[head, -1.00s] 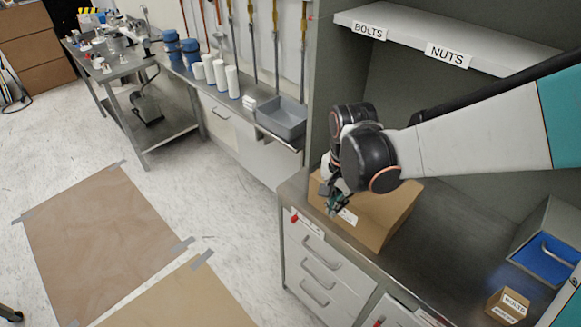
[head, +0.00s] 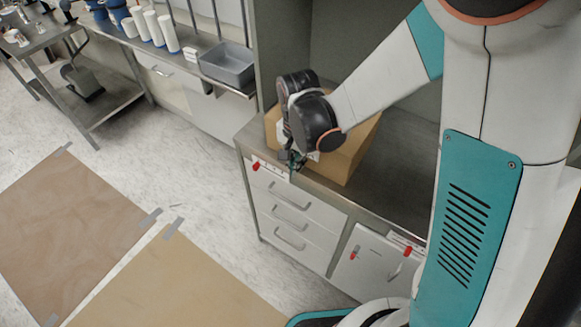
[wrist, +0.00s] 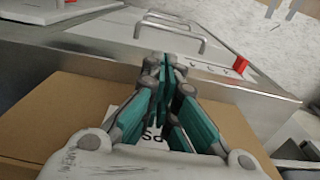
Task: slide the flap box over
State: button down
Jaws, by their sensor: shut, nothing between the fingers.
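The brown cardboard flap box (head: 345,160) stands on the dark counter (head: 400,150), close to its front left corner. My wrist and forearm hide part of its top and near side. In the wrist view the box (wrist: 58,118) lies below my gripper, with a white label (wrist: 122,120) partly covered by the fingers. My gripper (head: 293,160) is at the front face of the box, over the counter's front edge. In the wrist view my gripper (wrist: 163,68) has its green fingers together and empty, pointing toward the counter edge. I cannot tell whether it touches the box.
Drawers with handles (head: 290,217) and a white cabinet door (head: 365,262) are below the counter. A grey bin (head: 228,65) sits on a bench at the back left. Brown floor mats (head: 62,235) lie on the open floor at left.

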jog(key=shift+w+d, duration=0.25)
jog(key=shift+w, duration=0.15)
jog(key=w+d, duration=0.4)
jog(key=w, duration=0.1)
jog(key=w+d, duration=0.2)
jog(key=w, duration=0.1)
jog(key=shift+w+d+b, duration=0.15)
jog(key=shift+d+b, duration=0.05)
jog(key=shift+b, duration=0.1)
